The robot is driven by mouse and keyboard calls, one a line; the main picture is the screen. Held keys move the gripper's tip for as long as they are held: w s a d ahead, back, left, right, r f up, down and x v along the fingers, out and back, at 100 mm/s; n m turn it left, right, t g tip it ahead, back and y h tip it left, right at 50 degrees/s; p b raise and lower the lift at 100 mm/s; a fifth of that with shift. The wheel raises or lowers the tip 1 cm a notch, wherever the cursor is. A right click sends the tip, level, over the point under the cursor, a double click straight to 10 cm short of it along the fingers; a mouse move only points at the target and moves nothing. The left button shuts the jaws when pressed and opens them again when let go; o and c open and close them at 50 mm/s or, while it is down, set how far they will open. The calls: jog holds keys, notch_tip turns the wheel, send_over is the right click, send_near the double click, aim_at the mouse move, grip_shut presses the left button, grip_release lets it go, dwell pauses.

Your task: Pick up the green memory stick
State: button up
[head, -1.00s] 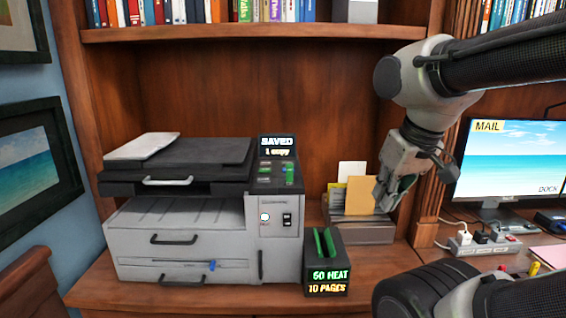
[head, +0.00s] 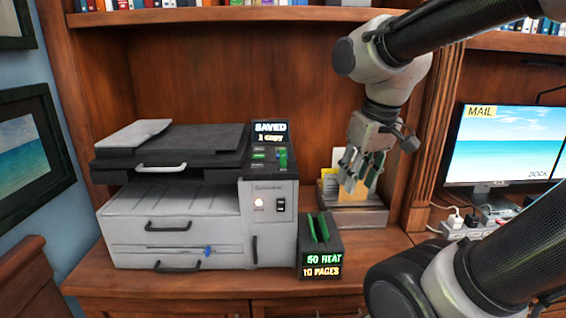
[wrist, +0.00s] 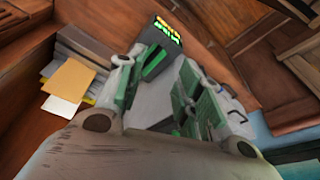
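A small green stick, which looks like the memory stick (head: 283,159), stands upright at the right side of the printer's control panel (head: 266,163) in the head view. My gripper (head: 356,178) hangs to the right of the printer, in front of the card holder, with its fingers apart and pointing down. It is clear of the stick. In the wrist view my gripper's fingers (wrist: 160,88) are spread with nothing between them that I can make out as held.
The grey printer (head: 180,225) fills the left of the desk. A dark box (head: 333,243) with green slats and a lit display stands beside it. A card holder (head: 352,218) is behind my gripper. A monitor (head: 503,147) and power strip (head: 470,230) are at right.

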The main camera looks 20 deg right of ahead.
aim_at(283, 156)
jog(key=w+a+r+n, duration=0.1)
jog(key=w+a+n, duration=0.1)
jog(key=w, duration=0.3)
jog(key=w+a+r+n+g, duration=0.1)
jog(key=w+a+n, duration=0.2)
jog(key=w, duration=0.2)
jog(key=w+a+r+n+g, duration=0.1)
jog(key=w+a+n, duration=0.1)
jog(key=w, duration=0.3)
jog(key=shift+a+r+y, duration=0.3)
jog(key=shift+a+y, duration=0.1)
jog(key=shift+a, duration=0.15)
jog(key=w+r+n, duration=0.1)
jog(key=n, duration=0.1)
jog(key=w+a+r+n, duration=0.1)
jog(key=r+n, duration=0.1)
jog(key=shift+a, duration=0.15)
jog(key=shift+s+r+n, duration=0.1)
jog(key=shift+r+n, duration=0.2)
jog(key=shift+n, duration=0.4)
jog(key=shift+s+n, duration=0.15)
jog(key=shift+n, duration=0.25)
jog(key=shift+f, duration=0.3)
jog(key=f, duration=0.7)
jog(key=shift+w+a+f, duration=0.15)
jog(key=shift+w+a, duration=0.1)
jog(key=shift+a, duration=0.15)
grip_shut()
